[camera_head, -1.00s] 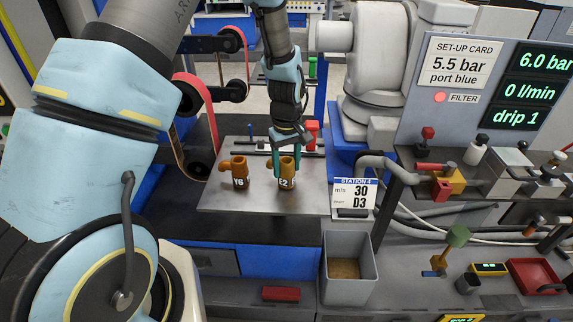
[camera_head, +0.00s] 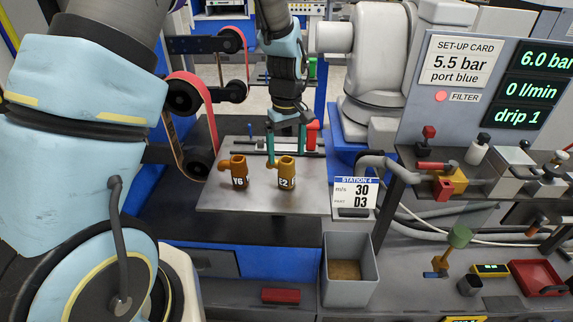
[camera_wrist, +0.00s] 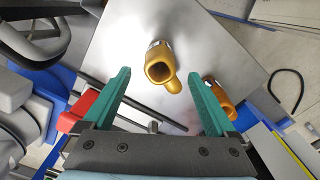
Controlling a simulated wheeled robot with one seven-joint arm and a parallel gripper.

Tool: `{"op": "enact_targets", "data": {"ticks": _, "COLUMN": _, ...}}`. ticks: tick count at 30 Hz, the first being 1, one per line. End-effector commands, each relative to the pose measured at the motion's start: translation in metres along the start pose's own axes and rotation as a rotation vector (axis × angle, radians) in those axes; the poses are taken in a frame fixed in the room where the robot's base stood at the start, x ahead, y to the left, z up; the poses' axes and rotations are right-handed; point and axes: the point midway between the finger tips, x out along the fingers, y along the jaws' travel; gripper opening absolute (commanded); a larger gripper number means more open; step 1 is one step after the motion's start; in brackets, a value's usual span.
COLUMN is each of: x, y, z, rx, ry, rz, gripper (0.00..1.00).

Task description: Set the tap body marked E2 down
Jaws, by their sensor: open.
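The tap body marked E2 (camera_head: 287,168) is orange-brown and stands upright on the grey metal tray (camera_head: 217,200). It shows in the wrist view (camera_wrist: 160,62) ahead of the fingertips, with clear space around it. My gripper (camera_head: 285,147) has green fingers, is open and empty, and is above and behind the E2 body, apart from it. In the wrist view its fingers (camera_wrist: 163,85) are spread wide. A second tap body marked Y6 (camera_head: 238,170) stands on the tray to the left of E2; it shows partly behind a finger in the wrist view (camera_wrist: 222,98).
A red block (camera_head: 312,133) and a dark rail (camera_head: 245,150) are at the tray's back. A station sign (camera_head: 354,197) stands at its right edge. A grey bin (camera_head: 349,285) is in front to the right. The tray's front strip is bare.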

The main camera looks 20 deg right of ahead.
Motion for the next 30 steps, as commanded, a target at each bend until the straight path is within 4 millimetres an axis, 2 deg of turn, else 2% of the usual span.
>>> {"op": "enact_targets", "data": {"ticks": 3, "x": -0.025, "y": 0.001, "z": -0.001, "rx": 0.000, "ry": 0.004, "rz": 0.005, "gripper": 0.92}}
{"op": "enact_targets", "data": {"ticks": 9, "x": -0.058, "y": 0.001, "z": 0.000, "rx": 0.001, "ry": 0.002, "rz": 0.003, "gripper": 0.92}}
{"op": "enact_targets", "data": {"ticks": 14, "x": -0.070, "y": 0.001, "z": 0.000, "rx": 0.001, "ry": 0.001, "rz": 0.001, "gripper": 0.92}}
{"op": "enact_targets", "data": {"ticks": 20, "x": -0.073, "y": -0.003, "z": -0.001, "rx": 0.000, "ry": 0.000, "rz": 0.000, "gripper": 0.92}}
{"op": "enact_targets", "data": {"ticks": 23, "x": -0.076, "y": -0.025, "z": -0.010, "rx": 0.003, "ry": 0.006, "rz": 0.008, "gripper": 0.92}}
{"op": "enact_targets", "data": {"ticks": 25, "x": -0.080, "y": -0.057, "z": -0.020, "rx": 0.014, "ry": 0.014, "rz": 0.016, "gripper": 0.92}}
{"op": "enact_targets", "data": {"ticks": 26, "x": -0.082, "y": -0.074, "z": -0.024, "rx": 0.022, "ry": 0.020, "rz": 0.021, "gripper": 0.92}}
{"op": "enact_targets", "data": {"ticks": 30, "x": -0.089, "y": -0.166, "z": -0.030, "rx": 0.070, "ry": 0.057, "rz": 0.036, "gripper": 0.92}}
